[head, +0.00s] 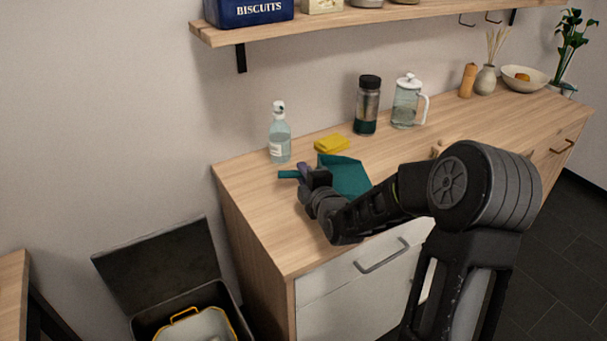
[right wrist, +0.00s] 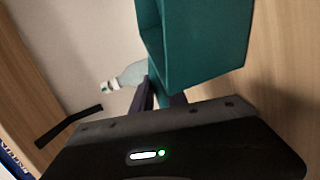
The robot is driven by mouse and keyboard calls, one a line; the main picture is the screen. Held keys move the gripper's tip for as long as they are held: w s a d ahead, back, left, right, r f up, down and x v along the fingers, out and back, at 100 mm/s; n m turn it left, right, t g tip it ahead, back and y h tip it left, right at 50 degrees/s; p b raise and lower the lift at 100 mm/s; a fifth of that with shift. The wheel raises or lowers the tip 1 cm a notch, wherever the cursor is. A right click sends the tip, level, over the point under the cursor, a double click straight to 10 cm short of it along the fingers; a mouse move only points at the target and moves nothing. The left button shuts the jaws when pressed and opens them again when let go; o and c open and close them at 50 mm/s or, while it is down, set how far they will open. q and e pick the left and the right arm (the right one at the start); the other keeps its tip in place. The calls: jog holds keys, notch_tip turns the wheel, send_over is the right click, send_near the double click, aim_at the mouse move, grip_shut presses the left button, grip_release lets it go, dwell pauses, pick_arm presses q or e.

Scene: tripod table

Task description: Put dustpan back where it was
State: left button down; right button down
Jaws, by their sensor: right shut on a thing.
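The teal dustpan (head: 345,174) is at the left part of the wooden counter, its handle pointing left. My right gripper (head: 304,172) is shut on the dustpan near its handle. In the right wrist view the dustpan (right wrist: 205,45) fills the upper middle, just beyond the fingers (right wrist: 160,98). My forearm hides part of the dustpan and counter in the head view. I cannot tell whether the dustpan touches the counter. My left gripper is not in view.
A soap bottle (head: 280,138), yellow sponge (head: 331,143), dark-lidded jar (head: 367,106) and glass pitcher (head: 406,102) stand behind the dustpan on the counter (head: 250,185). A shelf (head: 330,20) hangs above. An open bin (head: 185,300) stands on the floor at left.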

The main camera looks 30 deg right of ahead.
jog(key=shift+f, duration=0.15)
jog(key=c, duration=1.3)
grip_release()
jog(key=shift+r, duration=0.25)
jog(key=v, duration=0.9)
jog(key=shift+s+b, duration=0.2)
jog(key=shift+b, duration=0.2)
jog(key=b+v, duration=0.1)
jog(key=b, duration=0.7)
jog(key=shift+s+a+f+b, duration=0.1)
jog(key=shift+s+b, duration=0.2)
jog(key=shift+s+a+b, duration=0.1)
jog(key=shift+s+b, duration=0.2)
jog(key=shift+b, duration=0.3)
jog(key=shift+s+r, duration=0.15)
jog(key=shift+r, duration=0.1)
